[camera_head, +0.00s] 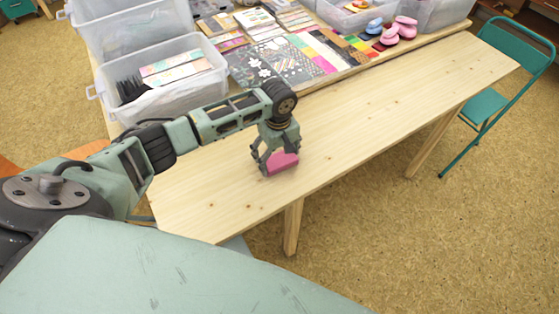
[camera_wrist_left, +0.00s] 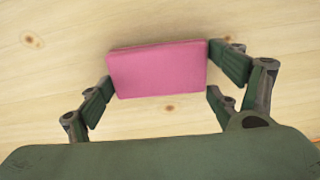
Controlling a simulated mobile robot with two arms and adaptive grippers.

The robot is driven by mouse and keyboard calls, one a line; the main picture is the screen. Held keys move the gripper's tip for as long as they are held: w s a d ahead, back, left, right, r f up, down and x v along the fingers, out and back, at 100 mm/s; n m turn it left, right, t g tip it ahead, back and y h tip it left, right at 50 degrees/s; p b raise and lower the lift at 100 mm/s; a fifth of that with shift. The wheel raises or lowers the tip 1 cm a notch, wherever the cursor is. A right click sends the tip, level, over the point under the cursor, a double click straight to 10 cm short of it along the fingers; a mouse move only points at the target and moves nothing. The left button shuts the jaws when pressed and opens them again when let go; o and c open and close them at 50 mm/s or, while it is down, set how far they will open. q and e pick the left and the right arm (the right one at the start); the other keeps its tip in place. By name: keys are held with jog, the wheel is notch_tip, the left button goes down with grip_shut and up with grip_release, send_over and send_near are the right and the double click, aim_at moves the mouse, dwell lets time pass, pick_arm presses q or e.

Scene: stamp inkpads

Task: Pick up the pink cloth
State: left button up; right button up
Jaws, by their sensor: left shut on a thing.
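The pink cloth (camera_head: 282,162) is a small folded block on the light wooden bench, near its front edge in the head view. In the left wrist view the pink cloth (camera_wrist_left: 157,69) sits between the fingers as a flat-faced rectangle. My left gripper (camera_head: 273,165) points down over it. The left gripper (camera_wrist_left: 158,75) is shut on the cloth, with a finger at each side. I cannot tell whether the cloth touches the wood or is slightly above it. My right gripper is not in view.
The bench (camera_head: 400,100) is bare to the right of my gripper. A clear bin (camera_head: 165,100) with a black brush stands behind my left arm. Patterned papers (camera_head: 285,62) and pink pads (camera_head: 403,27) lie on the back table. A teal chair (camera_head: 490,100) stands right.

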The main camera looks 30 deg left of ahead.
aim_at(278, 159)
pick_arm(q)
jog(key=c, duration=0.4)
jog(key=shift+r, duration=0.4)
jog(key=r, duration=0.3)
jog(key=shift+s+d+r, duration=0.1)
jog(key=shift+s+r, duration=0.15)
jog(key=shift+r, duration=0.05)
jog(key=s+d+r, duration=0.1)
jog(key=s+r, duration=0.1)
jog(key=s, duration=0.1)
jog(key=s+d+r, duration=0.1)
jog(key=s+r, duration=0.1)
jog(key=s, duration=0.2)
jog(key=s+d+r, duration=0.1)
jog(key=s+r, duration=0.1)
jog(key=s, duration=0.1)
jog(key=shift+s+d+r, duration=0.3)
jog(key=shift+d, duration=0.05)
